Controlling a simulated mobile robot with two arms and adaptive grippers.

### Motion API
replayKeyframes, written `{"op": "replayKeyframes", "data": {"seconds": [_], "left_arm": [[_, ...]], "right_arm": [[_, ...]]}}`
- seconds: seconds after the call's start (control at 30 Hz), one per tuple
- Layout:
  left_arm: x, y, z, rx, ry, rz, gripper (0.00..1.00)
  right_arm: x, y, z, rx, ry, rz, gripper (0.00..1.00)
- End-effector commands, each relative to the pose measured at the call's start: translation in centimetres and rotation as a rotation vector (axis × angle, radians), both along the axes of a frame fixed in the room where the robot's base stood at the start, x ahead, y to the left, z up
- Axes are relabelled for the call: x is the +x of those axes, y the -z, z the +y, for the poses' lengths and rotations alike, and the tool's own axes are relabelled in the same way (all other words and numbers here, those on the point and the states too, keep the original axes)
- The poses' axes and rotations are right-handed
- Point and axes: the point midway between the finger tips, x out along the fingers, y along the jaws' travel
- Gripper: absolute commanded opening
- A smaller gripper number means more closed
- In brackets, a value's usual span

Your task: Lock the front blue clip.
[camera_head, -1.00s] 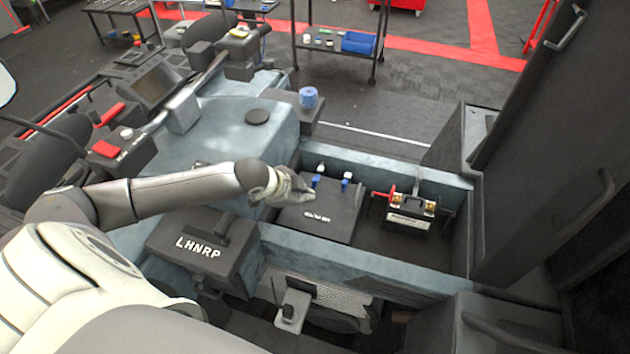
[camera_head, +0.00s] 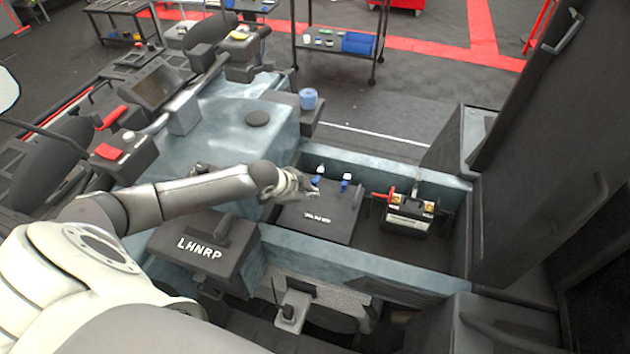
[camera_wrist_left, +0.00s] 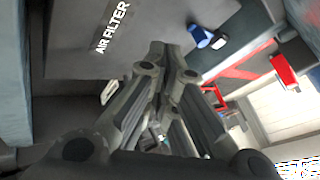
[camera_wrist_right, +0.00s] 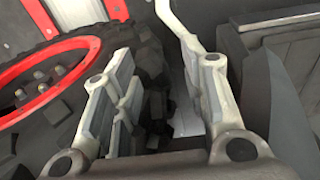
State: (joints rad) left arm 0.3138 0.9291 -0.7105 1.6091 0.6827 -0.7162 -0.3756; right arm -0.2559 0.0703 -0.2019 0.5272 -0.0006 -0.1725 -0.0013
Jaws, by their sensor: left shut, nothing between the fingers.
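The dark air filter box (camera_head: 329,215) sits in the blue-grey bay; its label reads AIR FILTER in the left wrist view (camera_wrist_left: 112,28). Two blue clips with white parts show along its far edge: a left one (camera_head: 317,181) and a right one (camera_head: 346,180). One blue clip (camera_wrist_left: 200,37) shows in the left wrist view, beyond my left fingertips and apart from them. My left gripper (camera_head: 311,190) is shut and empty, over the box close beside the left clip. My right gripper (camera_wrist_right: 168,62) is open and empty, away from the box.
A battery (camera_head: 409,213) with a red terminal part stands right of the filter box. The bay's near wall (camera_head: 360,262) and a dark box marked LHNRP (camera_head: 203,250) lie in front. A tall dark panel rises at the right.

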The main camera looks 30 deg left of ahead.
Motion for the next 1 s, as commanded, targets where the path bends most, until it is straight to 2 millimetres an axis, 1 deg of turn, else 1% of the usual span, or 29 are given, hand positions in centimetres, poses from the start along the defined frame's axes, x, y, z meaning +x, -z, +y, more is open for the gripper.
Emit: {"op": "replayKeyframes", "data": {"seconds": [0.03, 0.33, 0.5, 0.63, 0.8, 1.0], "left_arm": [[0.6, 0.4, -0.1, -0.003, -0.002, -0.002, 0.0], [3.0, 3.8, -0.6, -0.001, -0.001, -0.001, 0.0], [4.9, 3.6, 0.5, 0.0, -0.003, -0.004, 0.0], [5.7, 3.7, 1.0, 0.0, -0.001, -0.001, 0.0], [6.3, 3.8, 1.3, 0.0, 0.0, -0.001, 0.0], [6.4, 3.8, 1.4, 0.0, 0.001, -0.001, 0.0]], "right_arm": [[0.0, -0.2, 0.0, 0.0, 0.0, 0.0, 0.4], [0.0, -0.8, 0.0, 0.0, 0.0, 0.0, 0.4], [0.0, -1.3, 0.0, 0.0, 0.0, 0.0, 0.4], [0.0, -1.4, 0.0, 0.0, 0.0, 0.0, 0.4], [0.0, -1.5, 0.0, 0.0, 0.0, 0.0, 0.4], [0.0, -1.5, 0.0, 0.0, 0.0, 0.0, 0.4]]}}
